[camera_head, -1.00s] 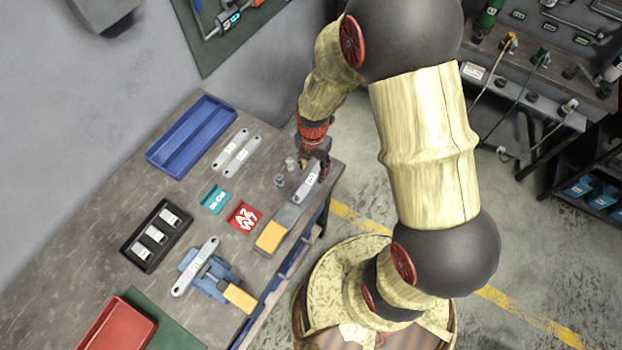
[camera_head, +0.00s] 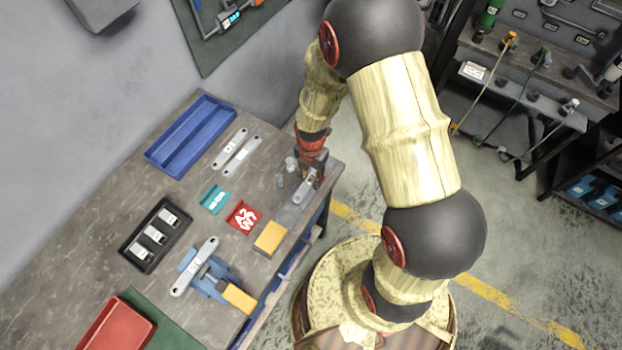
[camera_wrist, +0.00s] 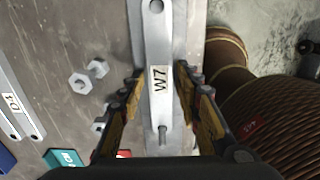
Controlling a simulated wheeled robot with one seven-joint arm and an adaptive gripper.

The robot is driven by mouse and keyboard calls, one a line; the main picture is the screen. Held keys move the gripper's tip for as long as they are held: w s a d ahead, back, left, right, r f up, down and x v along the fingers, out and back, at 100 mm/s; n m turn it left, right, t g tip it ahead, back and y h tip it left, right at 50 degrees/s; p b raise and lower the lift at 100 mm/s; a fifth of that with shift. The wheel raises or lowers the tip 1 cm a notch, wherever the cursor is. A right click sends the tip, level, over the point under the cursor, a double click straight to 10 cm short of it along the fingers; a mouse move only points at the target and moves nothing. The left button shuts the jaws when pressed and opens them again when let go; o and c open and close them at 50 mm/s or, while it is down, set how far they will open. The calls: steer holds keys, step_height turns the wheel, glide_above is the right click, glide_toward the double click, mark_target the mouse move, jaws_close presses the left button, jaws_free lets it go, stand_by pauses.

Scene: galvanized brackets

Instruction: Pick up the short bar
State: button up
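A light grey metal bar marked W7 (camera_wrist: 158,55) lies along a grey strip-like base in the wrist view, with a hole at its far end and a pin at its near end. It also shows at the right edge of the bench in the head view (camera_head: 304,190). I cannot tell its length against the other bars for certain. My gripper (camera_wrist: 160,88) is open, with one finger on each side of this bar and narrow gaps showing. In the head view my gripper (camera_head: 313,168) is over the bar's far end and hides part of it.
Two bars (camera_head: 242,157) lie near the blue tray (camera_head: 158,158). Another bar (camera_head: 184,284) rests on a blue clamp. Loose hex nuts or bolts (camera_wrist: 80,82) stand just left of my gripper.

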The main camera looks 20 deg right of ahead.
jaws_close()
stand_by(0.5)
